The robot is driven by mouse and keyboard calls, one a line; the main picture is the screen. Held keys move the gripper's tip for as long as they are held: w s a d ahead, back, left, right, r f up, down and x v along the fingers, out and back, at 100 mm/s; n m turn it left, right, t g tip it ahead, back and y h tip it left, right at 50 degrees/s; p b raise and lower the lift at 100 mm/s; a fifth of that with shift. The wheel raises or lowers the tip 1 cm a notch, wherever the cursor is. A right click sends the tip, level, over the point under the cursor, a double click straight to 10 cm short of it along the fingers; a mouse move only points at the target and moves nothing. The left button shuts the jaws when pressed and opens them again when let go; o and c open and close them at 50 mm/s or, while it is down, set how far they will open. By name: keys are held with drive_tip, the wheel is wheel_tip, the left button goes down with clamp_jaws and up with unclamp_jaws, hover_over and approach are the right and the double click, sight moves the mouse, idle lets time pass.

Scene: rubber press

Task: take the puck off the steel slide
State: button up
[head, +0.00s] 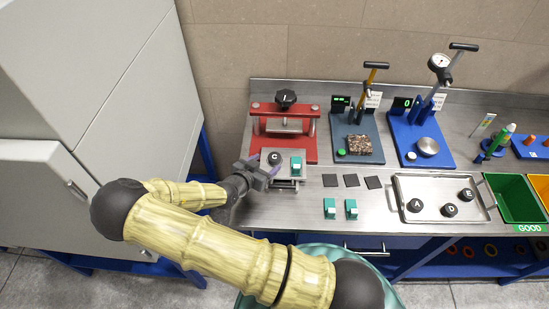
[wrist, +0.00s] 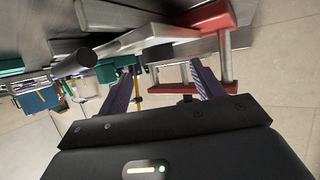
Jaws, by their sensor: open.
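A dark round puck (head: 275,157) marked C lies on the steel slide (head: 288,174), which sticks out from the front of the red press. A teal block (head: 296,163) sits on the slide just right of the puck. My gripper (head: 265,166) is at the left of the slide, close beside the puck. The wrist view shows my gripper (wrist: 161,70) open, its two fingers spread. The picture there is roughly upside down, with the slide (wrist: 150,36) across the top. I cannot tell whether the fingers are around the puck or touching it.
The red press (head: 283,130) with its black knob stands behind the slide. Three dark squares (head: 351,180) and two teal blocks (head: 330,207) lie to the right. Beyond them is a tray (head: 410,186) of lettered pucks. A grey cabinet (head: 80,100) stands left of the bench.

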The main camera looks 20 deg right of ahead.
sight(272, 159)
drive_tip(key=p+x, duration=0.2)
drive_tip(key=x, duration=0.2)
drive_tip(key=shift+s+d+r+p, duration=0.1)
drive_tip(key=shift+p, duration=0.2)
drive_tip(key=shift+w+d+f, duration=0.3)
drive_tip(key=shift+w+f, duration=0.05)
drive_tip(key=c, duration=1.1)
